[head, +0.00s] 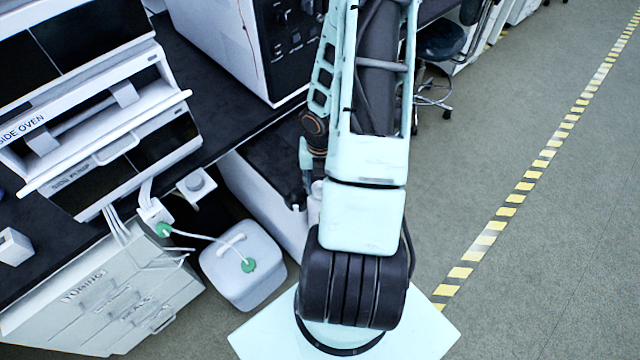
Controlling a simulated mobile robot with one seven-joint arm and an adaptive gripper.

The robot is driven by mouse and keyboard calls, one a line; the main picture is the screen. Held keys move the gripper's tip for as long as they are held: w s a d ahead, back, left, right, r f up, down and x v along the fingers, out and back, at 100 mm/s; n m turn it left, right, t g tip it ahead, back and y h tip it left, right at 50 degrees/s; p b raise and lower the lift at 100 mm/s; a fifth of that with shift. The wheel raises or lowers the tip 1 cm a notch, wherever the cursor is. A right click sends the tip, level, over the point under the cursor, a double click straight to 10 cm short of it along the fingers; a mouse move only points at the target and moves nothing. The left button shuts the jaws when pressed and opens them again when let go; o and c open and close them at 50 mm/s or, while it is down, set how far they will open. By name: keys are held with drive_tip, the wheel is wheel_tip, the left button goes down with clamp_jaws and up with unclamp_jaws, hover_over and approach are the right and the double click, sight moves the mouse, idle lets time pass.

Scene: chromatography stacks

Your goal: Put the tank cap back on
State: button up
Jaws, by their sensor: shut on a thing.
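The white tank (225,285) stands on the floor at lower left in the head view. It is a squat can with a carrying handle on top. A green fitting (248,265) sits on its top, and a thin pale tube runs from it to a second green fitting (165,230) at the bench edge. I cannot tell whether either one is the tank cap. My arm's wrist comes down behind the nearer arm link, right of the tank and beyond it. My fingers are hidden or too small to make out there, and so is anything between them.
A dark bench (200,85) with white ovens (105,120) runs along the left. Drawers (110,305) stand left of the tank, and a low white cabinet (262,200) stands behind it. A stool (440,45) is at upper right. The floor (540,250) on the right is clear.

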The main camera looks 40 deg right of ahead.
drive_tip(key=o, duration=1.5)
drive_tip(key=shift+r+p, duration=3.55)
drive_tip(key=shift+p, duration=0.25)
drive_tip(key=shift+c, duration=0.3)
clamp_jaws()
